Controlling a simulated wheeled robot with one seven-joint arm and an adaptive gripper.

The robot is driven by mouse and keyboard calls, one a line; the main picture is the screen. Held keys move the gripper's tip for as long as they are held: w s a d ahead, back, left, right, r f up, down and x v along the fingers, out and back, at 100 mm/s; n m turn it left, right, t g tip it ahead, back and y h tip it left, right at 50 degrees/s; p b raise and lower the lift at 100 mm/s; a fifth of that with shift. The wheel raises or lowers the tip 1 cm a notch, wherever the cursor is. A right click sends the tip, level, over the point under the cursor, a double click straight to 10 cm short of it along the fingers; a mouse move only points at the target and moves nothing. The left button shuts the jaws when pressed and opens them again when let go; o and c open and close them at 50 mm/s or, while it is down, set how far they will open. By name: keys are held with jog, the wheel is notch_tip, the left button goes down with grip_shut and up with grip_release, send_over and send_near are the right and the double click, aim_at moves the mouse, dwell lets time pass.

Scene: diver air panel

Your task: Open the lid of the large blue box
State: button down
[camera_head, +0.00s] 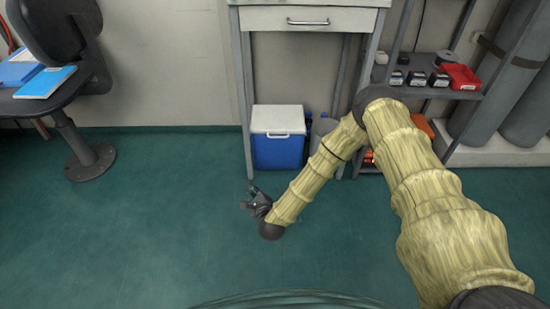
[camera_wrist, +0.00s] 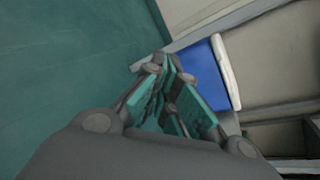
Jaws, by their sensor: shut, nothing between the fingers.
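The large blue box (camera_head: 278,152) stands on the floor under a bench, against the wall. Its white lid (camera_head: 278,119) is shut, with a white handle on the front edge. In the wrist view the blue box (camera_wrist: 203,72) and its white lid (camera_wrist: 228,72) appear sideways, beyond my fingers. My gripper (camera_head: 250,198) is low over the floor, in front of the box and a little to its left, apart from it. In the wrist view my gripper (camera_wrist: 171,62) has its fingertips together, with nothing held.
The bench (camera_head: 310,19) has a drawer above the box, and its legs flank the box. A chair (camera_head: 62,40) and a round-based stand (camera_head: 90,160) are at the left. A shelf unit (camera_head: 440,92) and grey cylinders (camera_head: 515,70) are at the right. The floor in front is clear.

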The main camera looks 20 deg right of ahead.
jog(key=w+d+f+m+t+h+b, duration=0.4)
jog(key=w+d+f+m+h+b, duration=0.15)
jog(key=w+d+m+b, duration=0.55)
jog(key=shift+m+h, duration=0.35)
jog(key=shift+m, duration=0.15)
jog(key=b+x, duration=0.1)
jog(key=x, duration=0.2)
jog(key=b+x, duration=0.1)
jog(key=x, duration=0.2)
jog(key=b+x, duration=0.2)
jog(key=x, duration=0.1)
jog(key=shift+w+d+r, duration=0.25)
jog(key=shift+d+r, duration=0.1)
jog(key=shift+d, duration=0.05)
jog(key=shift+w+d+r+b, duration=0.1)
jog(key=shift+r+b, duration=0.25)
jog(key=shift+r, duration=0.55)
jog(key=shift+w+r+b, duration=0.15)
jog(key=shift+r+b, duration=0.2)
jog(key=shift+r, duration=0.55)
jog(key=shift+r, duration=0.1)
